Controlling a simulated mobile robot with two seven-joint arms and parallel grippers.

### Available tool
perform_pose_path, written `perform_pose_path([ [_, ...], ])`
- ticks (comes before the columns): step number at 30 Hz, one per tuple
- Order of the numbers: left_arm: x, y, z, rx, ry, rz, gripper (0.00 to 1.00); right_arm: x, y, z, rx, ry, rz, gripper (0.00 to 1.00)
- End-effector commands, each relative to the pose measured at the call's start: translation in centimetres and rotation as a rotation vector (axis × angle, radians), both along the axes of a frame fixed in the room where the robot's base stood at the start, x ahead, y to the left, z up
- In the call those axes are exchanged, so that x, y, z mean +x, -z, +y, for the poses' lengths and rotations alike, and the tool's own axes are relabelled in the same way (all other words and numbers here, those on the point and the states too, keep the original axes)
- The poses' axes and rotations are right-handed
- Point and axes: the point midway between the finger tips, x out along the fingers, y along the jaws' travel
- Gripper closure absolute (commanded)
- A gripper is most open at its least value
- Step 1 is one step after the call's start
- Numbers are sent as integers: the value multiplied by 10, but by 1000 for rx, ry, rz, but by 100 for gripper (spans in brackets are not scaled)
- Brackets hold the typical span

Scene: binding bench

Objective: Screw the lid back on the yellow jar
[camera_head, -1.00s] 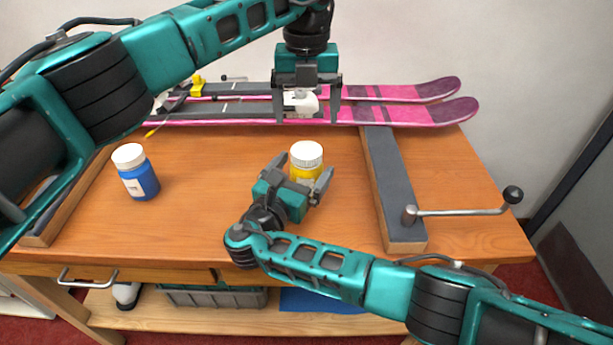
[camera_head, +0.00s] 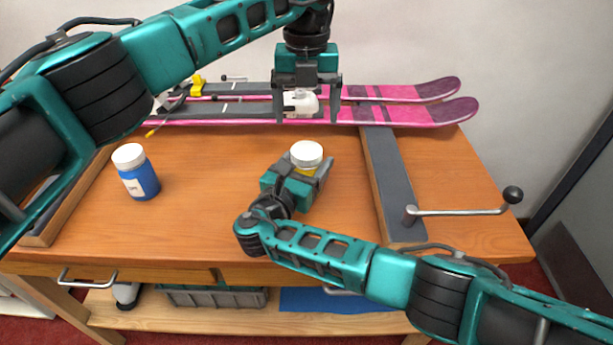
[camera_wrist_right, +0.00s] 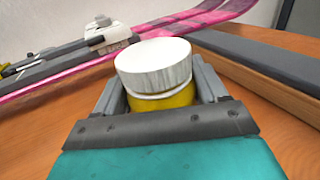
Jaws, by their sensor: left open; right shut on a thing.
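The yellow jar (camera_head: 304,170) stands upright on the bench, with a white lid (camera_head: 306,154) sitting on its top. In the right wrist view the yellow jar (camera_wrist_right: 165,99) shows below the white lid (camera_wrist_right: 153,66), with a pale band between them; I cannot tell how tight the lid is. My right gripper (camera_head: 318,170) is shut on the jar's body, one finger on each side, below the lid. My left gripper (camera_head: 307,112) is open, pointing down above the back of the bench, beyond the jar, in front of the skis.
A blue jar with a white lid (camera_head: 142,180) stands at the left. Pink skis (camera_head: 430,108) lie across the back. A grey-topped rail (camera_head: 392,180) with a crank handle (camera_head: 465,212) is at the right. The bench between the blue jar and my right gripper is clear.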

Motion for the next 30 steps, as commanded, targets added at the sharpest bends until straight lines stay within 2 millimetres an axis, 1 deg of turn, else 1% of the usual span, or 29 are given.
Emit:
perform_pose_path([
  [1,0,0,0,0,0,0,12,0,0,0,0,0,0,46],
  [2,0,0,0,0,0,0,12,0,0,0,0,0,1,49],
  [12,0,0,0,0,0,0,12,0,0,0,0,0,1,82],
  [13,0,0,0,0,0,0,13,0,0,0,0,0,1,85],
  [16,0,0,0,0,-10,0,22,0,0,0,0,0,1,94],
  [18,0,0,0,0,-43,0,22,0,0,0,0,0,1,100],
  [20,0,0,0,0,-93,1,22,0,0,0,0,0,1,100],
  [23,0,0,0,0,-228,0,22,0,1,0,0,0,1,100],
  [30,0,0,-1,0,-670,0,22,0,1,0,0,0,1,100],
])
